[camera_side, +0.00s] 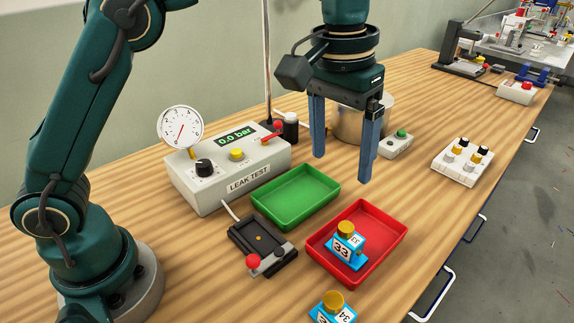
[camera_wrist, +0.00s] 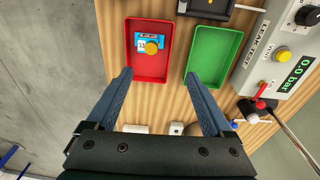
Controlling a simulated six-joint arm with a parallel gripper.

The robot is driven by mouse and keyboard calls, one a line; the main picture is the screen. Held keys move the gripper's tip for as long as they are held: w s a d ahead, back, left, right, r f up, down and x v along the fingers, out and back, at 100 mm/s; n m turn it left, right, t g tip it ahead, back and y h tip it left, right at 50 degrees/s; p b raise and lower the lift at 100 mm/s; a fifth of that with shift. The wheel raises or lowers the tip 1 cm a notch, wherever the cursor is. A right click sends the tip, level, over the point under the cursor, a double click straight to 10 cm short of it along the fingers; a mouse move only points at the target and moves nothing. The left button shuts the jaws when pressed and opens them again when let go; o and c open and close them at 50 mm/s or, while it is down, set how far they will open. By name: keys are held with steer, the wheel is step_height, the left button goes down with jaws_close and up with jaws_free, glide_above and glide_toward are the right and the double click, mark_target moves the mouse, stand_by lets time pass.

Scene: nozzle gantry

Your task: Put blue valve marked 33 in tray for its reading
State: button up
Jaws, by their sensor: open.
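The blue valve marked 33 (camera_side: 346,247) stands upright in the red tray (camera_side: 387,218), its brass-coloured cap on top. In the wrist view the valve (camera_wrist: 143,41) lies inside the red tray (camera_wrist: 133,66), apart from my fingers. The green tray (camera_side: 297,196) beside it is empty, and it also shows in the wrist view (camera_wrist: 212,55). The leak tester (camera_side: 230,170) shows 0.0 bar on its display. My gripper (camera_side: 341,168) hangs open and empty above the table behind the trays, its fingers (camera_wrist: 158,95) spread wide.
A second blue valve, marked 34 (camera_side: 333,309), stands at the front edge of the side view. A black fixture (camera_side: 262,240) with a red knob lies left of the red tray. A white block with several small parts (camera_side: 462,161) and a green-button box (camera_side: 396,144) stand right.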

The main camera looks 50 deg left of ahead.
steer(key=s+a+r+t, duration=0.3)
steer(key=s+a, duration=0.5)
steer(key=s+a+f+t, duration=0.1)
steer(key=s+a+f, duration=0.2)
steer(key=s+f, duration=0.2)
steer(key=shift+s+a+t, duration=0.3)
steer(key=shift+s, duration=1.05)
